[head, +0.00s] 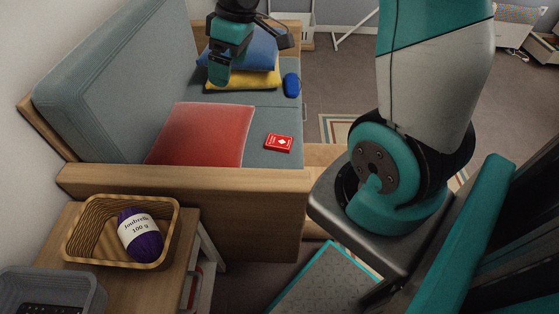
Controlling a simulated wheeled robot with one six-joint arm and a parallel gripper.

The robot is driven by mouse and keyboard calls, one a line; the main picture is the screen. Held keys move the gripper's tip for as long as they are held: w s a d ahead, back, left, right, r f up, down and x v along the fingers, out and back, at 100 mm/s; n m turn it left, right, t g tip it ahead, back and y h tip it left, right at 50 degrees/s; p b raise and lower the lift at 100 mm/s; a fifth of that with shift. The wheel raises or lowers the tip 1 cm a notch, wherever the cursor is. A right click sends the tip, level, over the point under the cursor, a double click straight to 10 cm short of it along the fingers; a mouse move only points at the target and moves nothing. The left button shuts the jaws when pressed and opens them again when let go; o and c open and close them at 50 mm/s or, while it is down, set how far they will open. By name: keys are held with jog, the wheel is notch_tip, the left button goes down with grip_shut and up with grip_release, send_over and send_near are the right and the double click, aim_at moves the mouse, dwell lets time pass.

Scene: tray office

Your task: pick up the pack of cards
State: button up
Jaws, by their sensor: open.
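The pack of cards (279,143) is a small red box with a white mark on its top face. It lies flat on the grey-blue seat of the sofa (270,112), just right of a red cushion (205,135) and near the wooden armrest. My gripper (219,78) is at the top of the head view, above the far part of the sofa, in front of the yellow and blue cushions. It is open, apart from the pack and farther back and left of it. Its fingers are small and partly hard to make out.
A small blue rounded object (291,85) lies on the seat's far edge. The near wooden armrest (190,184) stands before the pack. A wicker basket (84,244) with a purple yarn ball (140,238) and a grey basket (45,284) are at lower left. The seat around the pack is clear.

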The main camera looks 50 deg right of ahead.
jog(key=w+d+f+h+b, duration=0.1)
jog(key=d+f+b, duration=0.2)
jog(key=d+f, duration=0.3)
jog(key=w+d+f+b, duration=0.2)
jog(key=d+f, duration=0.3)
jog(key=f, duration=0.3)
jog(key=b, duration=0.4)
send_near(279, 141)
jog(key=f+b, duration=0.2)
jog(key=a+f+b, duration=0.1)
jog(key=b, duration=0.1)
jog(key=shift+w+f+h, duration=0.2)
jog(key=shift+w+h, duration=0.15)
jog(key=shift+h, duration=0.05)
jog(key=f+b, duration=0.1)
jog(key=f, duration=0.2)
jog(key=f+b, duration=0.1)
jog(key=f, duration=0.1)
jog(key=shift+w+a+f+b, duration=0.2)
jog(key=shift+a+f+b, duration=0.05)
jog(key=shift+f+b, duration=0.1)
jog(key=c, duration=1)
jog(key=shift+r, duration=0.15)
jog(key=shift+c, duration=0.2)
